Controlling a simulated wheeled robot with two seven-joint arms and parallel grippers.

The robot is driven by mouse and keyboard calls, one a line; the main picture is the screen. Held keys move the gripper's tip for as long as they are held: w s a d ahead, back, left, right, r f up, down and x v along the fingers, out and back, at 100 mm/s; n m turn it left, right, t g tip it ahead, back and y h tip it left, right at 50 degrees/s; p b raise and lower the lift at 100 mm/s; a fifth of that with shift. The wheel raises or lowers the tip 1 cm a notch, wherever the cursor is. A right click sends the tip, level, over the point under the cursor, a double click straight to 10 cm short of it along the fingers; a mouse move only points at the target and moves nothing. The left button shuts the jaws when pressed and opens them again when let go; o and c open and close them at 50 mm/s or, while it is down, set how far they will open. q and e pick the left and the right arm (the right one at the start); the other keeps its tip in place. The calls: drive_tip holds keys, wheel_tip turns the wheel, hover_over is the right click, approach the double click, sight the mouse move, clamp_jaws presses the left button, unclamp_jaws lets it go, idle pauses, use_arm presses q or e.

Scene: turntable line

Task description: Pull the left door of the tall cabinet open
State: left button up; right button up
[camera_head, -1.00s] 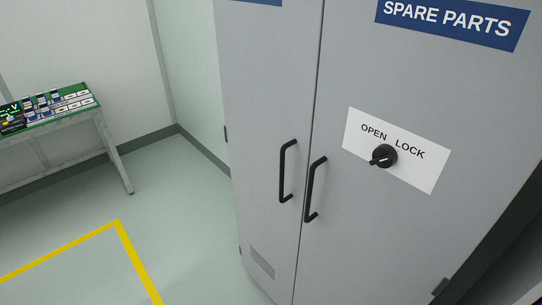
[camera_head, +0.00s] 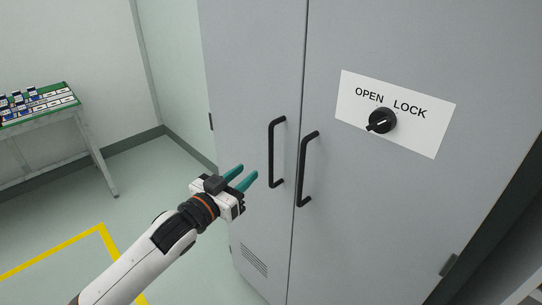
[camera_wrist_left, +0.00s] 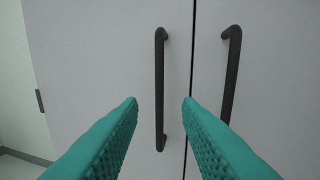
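The tall grey cabinet has a left door (camera_head: 240,70) and a right door (camera_head: 400,210), both closed. The left door's black bar handle (camera_head: 273,153) stands upright near the seam, beside the right door's handle (camera_head: 306,170). My left gripper (camera_head: 245,176) is open and empty, just left of the left handle in the head view. In the left wrist view the left handle (camera_wrist_left: 159,90) shows between the two teal fingertips, beyond them and apart from them; the right handle (camera_wrist_left: 231,75) is right of them. My right gripper is not in view.
A black knob (camera_head: 382,121) on a white OPEN/LOCK plate (camera_head: 430,128) is on the right door, its pointer turned toward the lower left. A table (camera_head: 95,125) with items stands at the left. The floor before the left door is clear, with a yellow line (camera_head: 60,252).

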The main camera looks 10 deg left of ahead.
sight(270, 153)
use_arm(q)
drive_tip(key=p+x, duration=0.1)
drive_tip(key=x, duration=1)
drive_tip(key=shift+w+d, duration=0.15)
drive_tip(key=shift+w, duration=0.15)
clamp_jaws()
